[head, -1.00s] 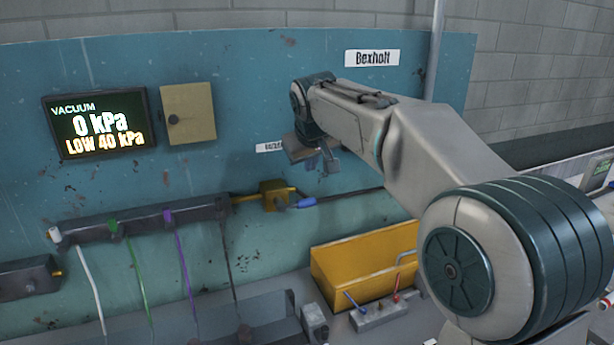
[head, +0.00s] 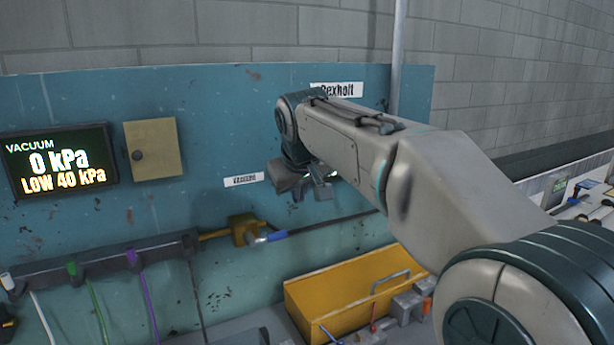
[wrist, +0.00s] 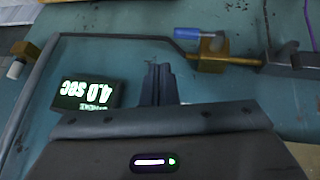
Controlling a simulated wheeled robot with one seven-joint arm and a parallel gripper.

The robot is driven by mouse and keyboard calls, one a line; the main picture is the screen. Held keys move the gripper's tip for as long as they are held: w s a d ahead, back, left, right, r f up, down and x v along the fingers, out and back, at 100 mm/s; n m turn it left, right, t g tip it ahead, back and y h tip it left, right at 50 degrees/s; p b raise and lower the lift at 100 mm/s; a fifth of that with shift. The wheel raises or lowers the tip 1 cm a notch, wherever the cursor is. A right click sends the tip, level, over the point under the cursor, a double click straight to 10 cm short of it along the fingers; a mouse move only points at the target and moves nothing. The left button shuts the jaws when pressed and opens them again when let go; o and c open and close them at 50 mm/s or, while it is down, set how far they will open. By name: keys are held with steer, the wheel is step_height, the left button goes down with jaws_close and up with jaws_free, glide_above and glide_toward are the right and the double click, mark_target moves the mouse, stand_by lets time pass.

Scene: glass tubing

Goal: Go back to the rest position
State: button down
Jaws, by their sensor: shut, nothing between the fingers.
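My gripper (head: 312,188) is in front of the teal panel (head: 340,225), to the right of the small white label and above the brass valve with the blue handle. It hangs from the end of my raised arm, apart from the valve. In the wrist view my gripper (wrist: 160,68) shows its fingers close together with nothing between them. The panel behind them is upside down there.
A vacuum display (head: 60,162) reads 0 kPa, low 40 kPa. The brass valve (head: 243,229) sits on a pipe. A yellow bin (head: 340,295) stands below my arm. A manifold (head: 105,260) with coloured tubes is at lower left. A timer display (wrist: 88,90) shows in the wrist view.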

steer(key=s+d+f+m+g, duration=0.1)
steer(key=s+d+f+m, duration=0.1)
steer(key=s+d+f, duration=0.4)
steer(key=s+d+f+m+g, duration=0.1)
steer(key=s+d+f, duration=0.5)
steer(key=s, duration=0.6)
steer(key=s+d+f+m+g+h, duration=0.1)
steer(key=s+d+f+m, duration=0.2)
steer(key=s+d+f, duration=0.4)
steer(key=shift+s+f, duration=0.8)
steer(key=shift+s, duration=0.4)
steer(key=shift+a, duration=0.15)
